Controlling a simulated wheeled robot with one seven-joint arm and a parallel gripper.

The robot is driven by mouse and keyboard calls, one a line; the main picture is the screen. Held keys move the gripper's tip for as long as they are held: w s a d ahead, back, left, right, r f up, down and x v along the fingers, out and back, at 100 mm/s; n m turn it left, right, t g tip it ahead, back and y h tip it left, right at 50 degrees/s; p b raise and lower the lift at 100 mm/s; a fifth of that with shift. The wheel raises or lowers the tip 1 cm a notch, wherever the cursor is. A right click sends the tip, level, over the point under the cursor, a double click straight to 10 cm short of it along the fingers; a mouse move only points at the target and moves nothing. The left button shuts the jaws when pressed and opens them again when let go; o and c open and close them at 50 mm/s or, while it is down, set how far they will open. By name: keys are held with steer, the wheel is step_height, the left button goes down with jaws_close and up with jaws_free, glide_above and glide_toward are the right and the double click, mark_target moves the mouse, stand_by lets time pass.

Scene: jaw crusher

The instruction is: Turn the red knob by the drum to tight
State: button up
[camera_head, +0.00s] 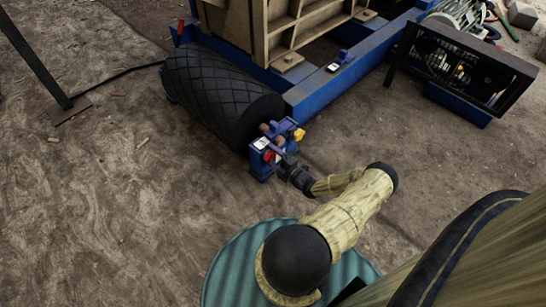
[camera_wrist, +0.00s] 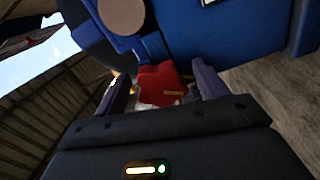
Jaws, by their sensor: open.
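The red knob (camera_wrist: 163,84) shows in the wrist view between the two fingers of my open gripper (camera_wrist: 162,88). It has a small yellow mark on its lower right. I cannot tell whether either finger touches it. In the head view, the knob (camera_head: 268,156) is a small red spot on the blue bracket (camera_head: 262,165) at the near end of the black drum (camera_head: 222,95). My gripper (camera_head: 279,160) is right at that bracket, and its fingers are hard to make out there. The knob's turn position cannot be read.
A yellow part (camera_head: 298,134) sits just right of the bracket. The blue frame rail (camera_head: 340,85) runs behind it to the upper right. A caged motor unit (camera_head: 460,70) stands at the upper right. Bare dirt ground lies open left of the drum. A cable runs to a dark post (camera_head: 35,60).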

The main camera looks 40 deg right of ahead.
steer(key=s+d+p, duration=0.1)
steer(key=s+p, duration=0.3)
steer(key=s, duration=1.3)
steer(key=shift+s+d+p, duration=0.2)
steer(key=shift+p, duration=0.2)
steer(key=w+a+r+n+g+y+p, duration=0.1)
steer(key=w+a+r+n+g+y, duration=0.2)
steer(key=a+r+n+g, duration=0.45)
steer(key=w+a+r+n+g+y+p, duration=0.2)
steer(key=r+n+g, duration=0.2)
steer(key=r+n, duration=0.6)
steer(key=w+a+r+n+g+y+p, duration=0.1)
steer(key=w+a+r+n+g+y, duration=0.35)
steer(key=n, duration=0.75)
steer(key=s+a+r+n+h+p, duration=0.1)
steer(key=a+r+n+h, duration=0.4)
steer(key=r+n, duration=0.4)
steer(key=s+a+r+n+h+p, duration=0.2)
steer(key=a+r+n, duration=0.5)
steer(key=r+n, duration=0.15)
steer(key=s+a+r+n+h+p, duration=0.1)
steer(key=a+r+n+h, duration=0.4)
steer(key=r+n, duration=0.45)
step_height(320, 180, up, 39)
steer(key=y+p, duration=0.1)
steer(key=p, duration=3.7)
steer(key=shift+s+a+f+m+t, duration=0.2)
steer(key=shift+m+t, duration=0.1)
steer(key=shift+m, duration=0.15)
